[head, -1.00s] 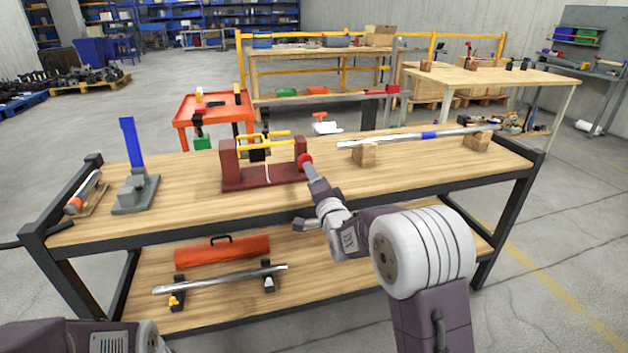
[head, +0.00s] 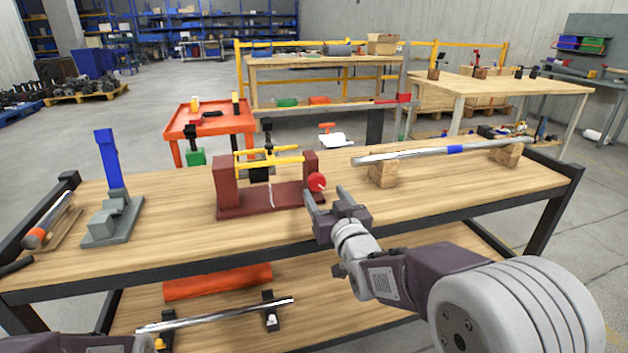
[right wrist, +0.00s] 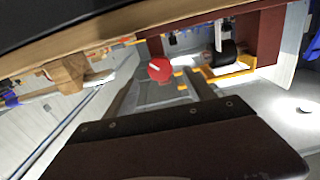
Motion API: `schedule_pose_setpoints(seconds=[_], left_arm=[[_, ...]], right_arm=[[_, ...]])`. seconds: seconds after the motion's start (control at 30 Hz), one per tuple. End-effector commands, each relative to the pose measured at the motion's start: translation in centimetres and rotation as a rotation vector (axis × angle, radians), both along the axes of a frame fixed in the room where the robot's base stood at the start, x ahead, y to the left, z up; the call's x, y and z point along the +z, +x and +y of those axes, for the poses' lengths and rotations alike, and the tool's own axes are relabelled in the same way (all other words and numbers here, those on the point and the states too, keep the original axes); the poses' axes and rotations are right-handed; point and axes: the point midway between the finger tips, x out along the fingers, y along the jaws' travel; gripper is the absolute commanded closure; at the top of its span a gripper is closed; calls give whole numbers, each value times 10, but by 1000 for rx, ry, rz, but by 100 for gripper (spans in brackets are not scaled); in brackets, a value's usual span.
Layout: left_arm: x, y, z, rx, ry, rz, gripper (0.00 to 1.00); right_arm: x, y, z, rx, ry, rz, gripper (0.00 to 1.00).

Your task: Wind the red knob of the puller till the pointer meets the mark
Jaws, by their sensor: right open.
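The puller is a dark red frame (head: 227,190) with yellow bars, standing on the wooden bench in the head view. Its round red knob (head: 316,182) sticks out at the right end. My right gripper (head: 326,191) is open and empty, with its fingertips just short of the knob. In the right wrist view the knob (right wrist: 160,69) appears between and beyond the two open fingers (right wrist: 160,78); I see no contact. A thin pale piece hangs at the frame's middle; I cannot make out pointer or mark clearly. My left gripper is out of view.
A steel bar with a blue band (head: 430,154) rests on wooden blocks (head: 383,174) to the right. A grey stand with a blue lever (head: 107,160) is at the left. The bench top (head: 420,210) is clear in front of the bar.

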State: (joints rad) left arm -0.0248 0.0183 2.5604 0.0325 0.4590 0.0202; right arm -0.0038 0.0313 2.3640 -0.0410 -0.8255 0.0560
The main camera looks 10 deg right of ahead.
Motion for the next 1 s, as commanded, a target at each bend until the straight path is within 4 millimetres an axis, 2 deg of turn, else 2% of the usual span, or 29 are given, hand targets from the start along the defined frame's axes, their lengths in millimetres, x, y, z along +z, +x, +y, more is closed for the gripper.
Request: schedule_pose_setpoints(seconds=[0.2, 0.33, 0.5, 0.73, 0.93, 0.97, 1.0], left_arm=[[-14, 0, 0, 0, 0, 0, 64], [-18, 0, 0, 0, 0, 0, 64], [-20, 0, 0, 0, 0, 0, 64], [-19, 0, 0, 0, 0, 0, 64], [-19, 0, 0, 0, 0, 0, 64], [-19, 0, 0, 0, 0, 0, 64], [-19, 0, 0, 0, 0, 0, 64]], right_arm=[[-4, 47, 2, 1, 2, 0, 37], [-3, 68, 3, 1, 3, 0, 37], [-1, 80, 3, 1, 3, 0, 37], [0, 81, 3, 0, 3, 1, 37], [0, 80, 3, 0, 3, 1, 93], [0, 80, 3, 0, 3, 1, 99], [-1, 80, 3, 0, 5, 0, 99]])
